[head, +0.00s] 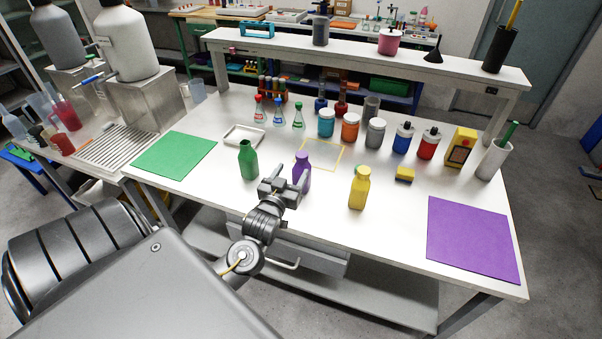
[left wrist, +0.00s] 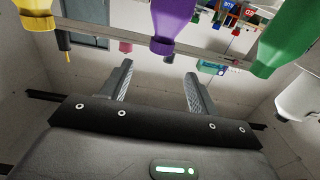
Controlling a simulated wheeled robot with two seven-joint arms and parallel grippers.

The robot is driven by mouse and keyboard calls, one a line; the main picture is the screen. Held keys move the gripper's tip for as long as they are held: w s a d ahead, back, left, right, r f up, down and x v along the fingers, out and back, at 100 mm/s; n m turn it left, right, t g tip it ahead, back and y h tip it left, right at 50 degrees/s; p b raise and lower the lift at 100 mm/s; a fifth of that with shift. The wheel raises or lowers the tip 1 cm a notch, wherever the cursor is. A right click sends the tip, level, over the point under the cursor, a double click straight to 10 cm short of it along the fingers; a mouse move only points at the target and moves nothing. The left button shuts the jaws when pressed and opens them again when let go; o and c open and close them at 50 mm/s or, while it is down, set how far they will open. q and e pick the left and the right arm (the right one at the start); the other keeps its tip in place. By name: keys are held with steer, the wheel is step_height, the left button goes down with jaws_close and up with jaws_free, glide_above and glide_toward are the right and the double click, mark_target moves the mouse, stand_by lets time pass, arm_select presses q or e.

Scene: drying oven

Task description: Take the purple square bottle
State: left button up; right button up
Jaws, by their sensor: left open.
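The purple square bottle (head: 303,168) stands upright on the white table, with its lower left part hidden behind my left gripper (head: 282,183). In the left wrist view, which looks upside down, the purple bottle (left wrist: 172,22) hangs at the top centre, beyond the fingertips. My left gripper (left wrist: 158,70) is open there, with nothing between its two fingers. The bottle is not between the fingers; the exact gap cannot be told. My right gripper is not in view.
A green bottle (head: 248,160) stands left of the purple one and a yellow bottle (head: 359,188) right of it. Behind are small flasks (head: 279,115) and several jars (head: 350,127). A green mat (head: 174,157) and a purple mat (head: 472,240) lie at the table's sides.

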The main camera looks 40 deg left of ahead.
mark_target(301, 155)
arm_select(q)
steer(key=x, duration=0.4)
steer(key=shift+w+p, duration=0.1)
steer(key=shift+p, duration=0.2)
steer(key=p+x, duration=0.2)
steer(key=x, duration=0.2)
steer(key=shift+w+a, duration=0.25)
steer(key=shift+w, duration=0.1)
steer(key=shift+w+a+f, duration=0.1)
steer(key=shift+w, duration=0.15)
steer(key=shift+c, duration=0.3)
steer(key=c, duration=1.2)
